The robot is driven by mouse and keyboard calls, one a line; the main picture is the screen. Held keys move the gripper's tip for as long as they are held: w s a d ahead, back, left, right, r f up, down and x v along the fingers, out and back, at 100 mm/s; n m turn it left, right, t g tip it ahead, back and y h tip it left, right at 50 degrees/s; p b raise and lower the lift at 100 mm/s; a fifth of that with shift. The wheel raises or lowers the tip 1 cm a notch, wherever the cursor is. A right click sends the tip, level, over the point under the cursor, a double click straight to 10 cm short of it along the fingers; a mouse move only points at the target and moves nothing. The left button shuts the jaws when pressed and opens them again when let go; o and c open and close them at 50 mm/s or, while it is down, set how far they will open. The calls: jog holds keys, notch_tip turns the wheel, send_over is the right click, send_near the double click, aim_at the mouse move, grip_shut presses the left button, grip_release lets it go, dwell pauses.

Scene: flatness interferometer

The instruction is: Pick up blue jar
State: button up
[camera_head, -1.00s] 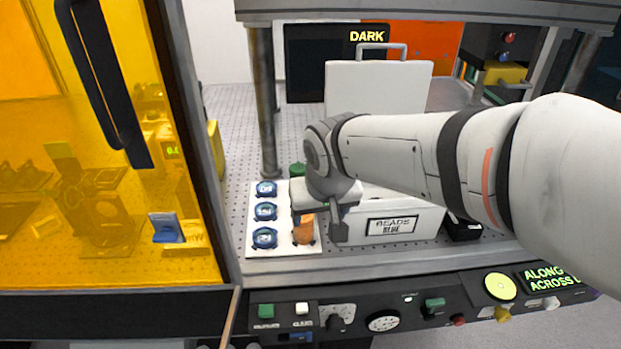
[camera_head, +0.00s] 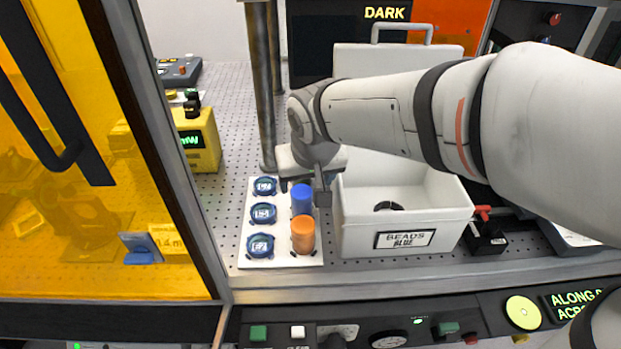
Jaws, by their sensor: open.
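The blue jar (camera_head: 302,199) stands upright on a white tray (camera_head: 247,225), behind an orange jar (camera_head: 303,235). My gripper (camera_head: 303,190) is open, at the blue jar's top. One finger shows on the right of the jar and a small part of the other on the upper left. I cannot tell whether the jar is fully between them. My gripper hides whatever stands behind the blue jar.
Several blue-rimmed round pieces (camera_head: 262,214) line the tray's left side. A white bin (camera_head: 405,225) labelled "BEADS BLUE" stands close on the right. A metal post (camera_head: 262,90) rises behind the tray. An amber panel (camera_head: 90,240) is at the left.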

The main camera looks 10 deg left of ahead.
aim_at(302, 193)
jog(key=x, duration=0.7)
jog(key=shift+a+f+p, duration=0.25)
jog(key=shift+p, duration=0.1)
jog(key=shift+c, duration=0.5)
jog(key=c, duration=1)
jog(key=shift+r, duration=0.1)
